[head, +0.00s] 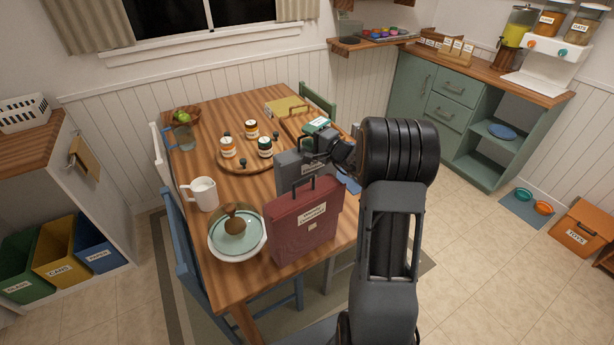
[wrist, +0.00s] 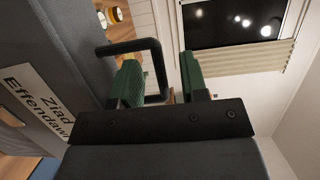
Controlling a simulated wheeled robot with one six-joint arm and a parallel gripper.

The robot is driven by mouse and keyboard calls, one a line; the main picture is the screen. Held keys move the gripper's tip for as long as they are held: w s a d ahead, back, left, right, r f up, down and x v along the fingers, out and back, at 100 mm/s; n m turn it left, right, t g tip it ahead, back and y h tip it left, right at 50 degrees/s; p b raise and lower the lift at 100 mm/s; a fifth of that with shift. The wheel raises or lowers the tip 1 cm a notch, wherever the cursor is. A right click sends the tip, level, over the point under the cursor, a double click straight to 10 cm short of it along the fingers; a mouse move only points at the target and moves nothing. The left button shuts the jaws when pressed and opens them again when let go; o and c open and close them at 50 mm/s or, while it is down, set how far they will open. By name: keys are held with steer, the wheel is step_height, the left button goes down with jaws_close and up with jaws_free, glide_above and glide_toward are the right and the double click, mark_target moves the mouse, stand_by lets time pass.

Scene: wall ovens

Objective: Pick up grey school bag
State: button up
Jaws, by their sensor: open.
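The grey school bag (head: 287,166) stands on the wooden table, partly hidden behind a red bag and my gripper. In the wrist view the grey bag (wrist: 60,65) fills the left side, with a white label reading "Ziad Effendawi". Its black loop handle (wrist: 128,46) sticks out toward my gripper (wrist: 160,70). The two green fingers are apart. The handle's outer bar shows between them, and the left finger overlaps the loop's opening; I cannot tell whether they touch. In the head view my gripper is beside the top of the grey bag, with its fingertips hard to make out.
The red bag (head: 306,222) stands close in front. A plate with a brown object (head: 236,243) and a white pitcher (head: 203,193) are to the left. Jars stand on a round tray (head: 228,163). A green object with a white label (head: 317,125) is just behind my gripper.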

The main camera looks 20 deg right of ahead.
jaws_close()
stand_by(0.3)
stand_by(1.1)
